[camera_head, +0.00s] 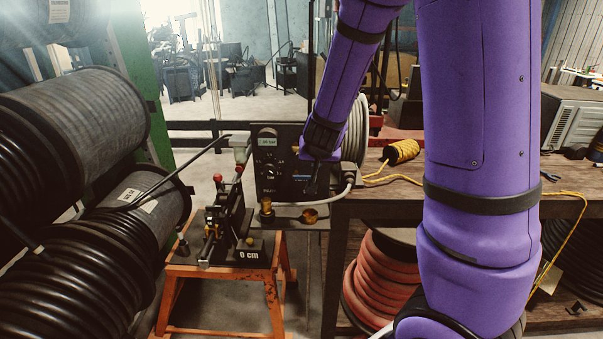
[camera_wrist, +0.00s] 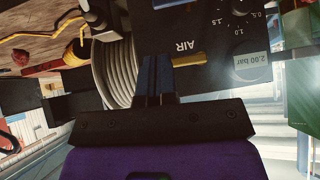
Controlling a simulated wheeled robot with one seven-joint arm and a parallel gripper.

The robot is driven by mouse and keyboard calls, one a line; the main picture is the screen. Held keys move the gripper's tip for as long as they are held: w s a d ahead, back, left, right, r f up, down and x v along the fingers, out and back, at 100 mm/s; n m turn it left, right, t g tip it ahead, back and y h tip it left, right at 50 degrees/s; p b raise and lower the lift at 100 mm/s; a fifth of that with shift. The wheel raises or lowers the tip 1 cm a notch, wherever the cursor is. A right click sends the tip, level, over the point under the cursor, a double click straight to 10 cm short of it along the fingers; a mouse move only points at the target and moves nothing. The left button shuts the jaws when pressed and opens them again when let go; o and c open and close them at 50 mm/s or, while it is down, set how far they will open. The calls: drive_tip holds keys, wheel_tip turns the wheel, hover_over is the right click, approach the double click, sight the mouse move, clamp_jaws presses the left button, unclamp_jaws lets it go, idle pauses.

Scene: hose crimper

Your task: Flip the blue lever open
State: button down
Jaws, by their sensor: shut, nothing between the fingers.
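A dark control box (camera_head: 272,170) with a dial and a pressure label stands at the middle of the head view. Its panel also fills the upper right of the wrist view (camera_wrist: 225,30), upside down, with "AIR" and "2.00 bar" printed on it. My gripper (camera_head: 315,188) is in front of the box's right part, pointing down. In the wrist view my gripper (camera_wrist: 156,75) is shut and empty, its fingers close to the panel. Dark blue shows at the fingers there; I cannot tell lever from finger. A brass-yellow part (camera_wrist: 188,60) sits just right of the fingers.
A grey coiled hose (camera_head: 355,130) hangs right of the box. A crimping tool (camera_head: 228,220) with red knobs stands on an orange stand (camera_head: 215,272) at the left. Black hose reels (camera_head: 75,130) fill the far left. A wooden bench (camera_head: 400,180) holds yellow rope (camera_head: 402,151).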

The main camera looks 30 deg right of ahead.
drive_tip(key=shift+w+d+f+h, duration=0.2)
drive_tip(key=shift+w+f+h, duration=0.3)
drive_tip(key=shift+f, duration=0.25)
drive_tip(key=x, duration=1)
